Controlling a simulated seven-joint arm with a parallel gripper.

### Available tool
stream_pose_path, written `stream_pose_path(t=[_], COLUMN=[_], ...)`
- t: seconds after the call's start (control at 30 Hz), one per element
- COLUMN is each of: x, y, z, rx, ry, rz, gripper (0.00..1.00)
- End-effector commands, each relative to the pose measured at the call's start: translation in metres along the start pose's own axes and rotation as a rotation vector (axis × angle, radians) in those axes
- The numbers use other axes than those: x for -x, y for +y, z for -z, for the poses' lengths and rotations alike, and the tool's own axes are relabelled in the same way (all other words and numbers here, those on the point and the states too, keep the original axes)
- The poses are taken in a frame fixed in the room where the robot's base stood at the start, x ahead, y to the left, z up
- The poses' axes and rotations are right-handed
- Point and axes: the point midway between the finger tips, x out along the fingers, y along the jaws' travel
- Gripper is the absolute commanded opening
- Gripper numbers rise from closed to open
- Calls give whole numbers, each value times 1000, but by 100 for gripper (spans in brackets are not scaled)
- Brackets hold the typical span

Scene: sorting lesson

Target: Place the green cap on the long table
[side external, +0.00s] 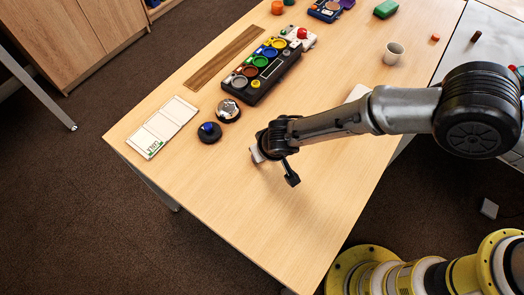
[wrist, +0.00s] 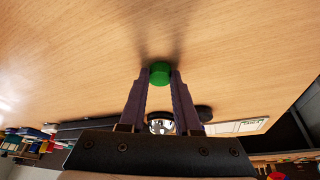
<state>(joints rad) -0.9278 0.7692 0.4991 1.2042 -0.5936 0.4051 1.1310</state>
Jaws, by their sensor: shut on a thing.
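The green cap (wrist: 160,73) is a small round piece between my fingertips in the wrist view. My gripper (wrist: 160,80) is shut on it, one finger on each side. In the side external view my gripper (side external: 275,164) is low over the front part of the long table (side external: 310,205), a light wooden top. The cap is hidden there by the gripper. Dark shadows of the fingers fall on the wood near the cap. I cannot tell whether the cap touches the table.
A silver dome button (side external: 228,110) and a black button with a blue top (side external: 209,132) stand left of my gripper. A white card strip (side external: 163,127), a black tray of coloured rounds (side external: 262,68) and a white cup (side external: 393,53) lie farther off. The table front is clear.

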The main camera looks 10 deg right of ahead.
Motion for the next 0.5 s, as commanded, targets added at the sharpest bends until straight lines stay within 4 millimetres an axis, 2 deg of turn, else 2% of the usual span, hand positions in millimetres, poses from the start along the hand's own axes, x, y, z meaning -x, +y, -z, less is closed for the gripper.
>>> stream_pose_path(t=[0.23,0.27,0.4,0.5], x=[-3,-3,-3,-3], y=[0,0,0,0], z=[-2,-1,-1,-1], rx=[0,0,0,0], ry=[-1,0,-1,-1], rz=[-1,0,-1,-1], gripper=[0,37,61,61])
